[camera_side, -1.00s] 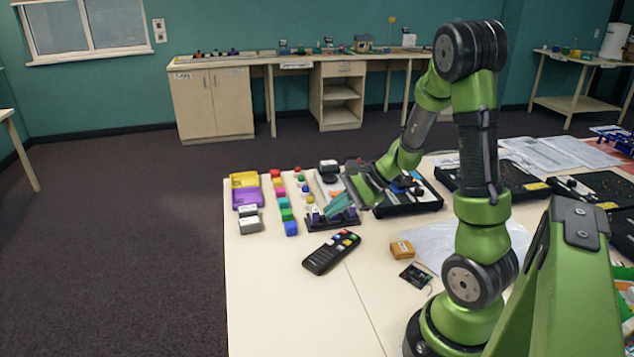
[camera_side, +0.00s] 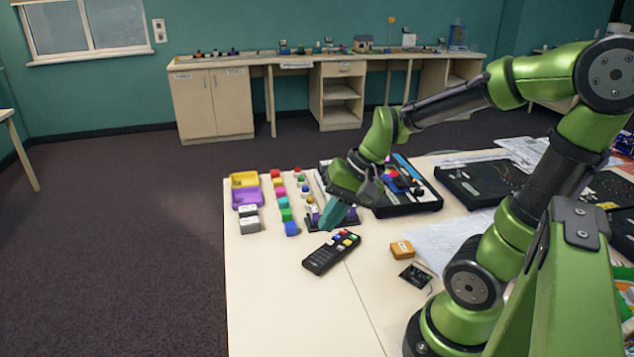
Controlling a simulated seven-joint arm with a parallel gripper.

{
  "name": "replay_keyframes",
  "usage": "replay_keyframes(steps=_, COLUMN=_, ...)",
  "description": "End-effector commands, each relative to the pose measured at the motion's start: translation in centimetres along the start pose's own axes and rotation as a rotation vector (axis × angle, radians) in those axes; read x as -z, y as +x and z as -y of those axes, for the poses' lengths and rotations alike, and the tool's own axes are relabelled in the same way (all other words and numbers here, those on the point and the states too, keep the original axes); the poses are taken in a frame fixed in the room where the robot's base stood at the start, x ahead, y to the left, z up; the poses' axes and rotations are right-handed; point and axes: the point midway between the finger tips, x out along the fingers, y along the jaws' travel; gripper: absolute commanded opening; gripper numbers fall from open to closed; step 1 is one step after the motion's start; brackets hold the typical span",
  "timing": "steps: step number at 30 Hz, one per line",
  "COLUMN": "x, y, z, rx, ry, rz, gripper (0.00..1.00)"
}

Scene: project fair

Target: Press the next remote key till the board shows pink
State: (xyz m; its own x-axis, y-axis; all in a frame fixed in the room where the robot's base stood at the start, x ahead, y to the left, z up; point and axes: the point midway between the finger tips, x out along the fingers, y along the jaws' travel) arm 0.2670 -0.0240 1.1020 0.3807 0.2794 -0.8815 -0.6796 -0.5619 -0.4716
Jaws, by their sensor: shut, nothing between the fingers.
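The remote (camera_side: 322,261) is black with several coloured keys at its far end. It lies flat on the light table, angled toward the upper right. The keys are too small for me to read their labels. My gripper (camera_side: 329,219), with teal fingers, is shut and empty. It points down just behind the remote's key end and appears apart from it. A black board (camera_side: 410,207) with coloured parts lies behind and right of my gripper, partly covered by my arm. I cannot tell which board the task means or what colour it shows.
Coloured blocks (camera_side: 285,214) stand in rows left of my gripper, beside a yellow and purple tray (camera_side: 245,180). An orange box (camera_side: 402,249) and a small dark circuit piece (camera_side: 415,275) lie right of the remote. The table's front left is clear.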

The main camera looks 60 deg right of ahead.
Motion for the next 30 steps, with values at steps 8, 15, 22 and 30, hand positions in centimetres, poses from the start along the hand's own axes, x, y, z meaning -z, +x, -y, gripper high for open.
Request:
replay_keyframes(steps=8, x=-4.8, y=-4.9, z=3.4, rx=0.002, ry=-0.510, rz=-0.216, gripper=0.00)
replay_keyframes(steps=15, x=-6.2, y=-6.1, z=4.6, rx=0.047, ry=-0.589, rz=-0.252, gripper=0.00)
replay_keyframes(steps=22, x=-6.2, y=-6.0, z=4.5, rx=0.046, ry=-0.586, rz=-0.250, gripper=0.00)
replay_keyframes(steps=30, x=-4.1, y=-5.3, z=3.4, rx=-0.008, ry=-0.498, rz=-0.240, gripper=0.32)
